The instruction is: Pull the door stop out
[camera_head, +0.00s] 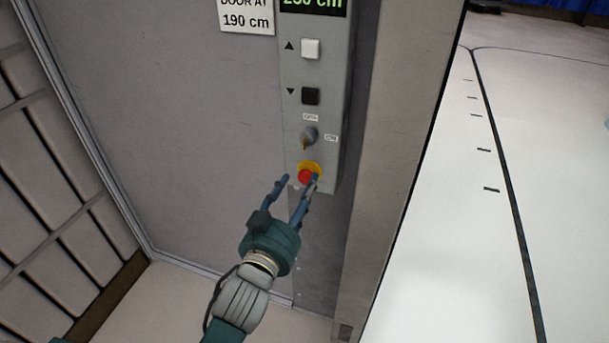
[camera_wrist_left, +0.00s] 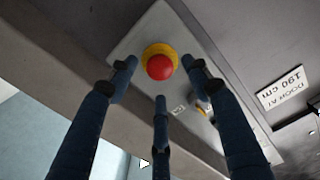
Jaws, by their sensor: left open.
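The door stop is a red mushroom button (camera_head: 305,176) on a yellow collar (camera_head: 312,167), at the lower end of a grey control panel (camera_head: 325,120). My left gripper (camera_head: 299,182) is open just in front of it, with its blue fingers spread around the button. In the left wrist view the red button (camera_wrist_left: 159,67) sits between the three fingertips of the gripper (camera_wrist_left: 160,78). The fingertips look close to the collar, but I cannot tell whether any touches it. My right gripper is not in view.
Above the stop are a selector knob (camera_head: 308,137), a black down button (camera_head: 311,96), a white up button (camera_head: 311,48) and a green-lit display (camera_head: 313,5). A "190 cm" sign (camera_head: 246,17) hangs left of the panel. Open pale floor (camera_head: 500,200) lies right of the post.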

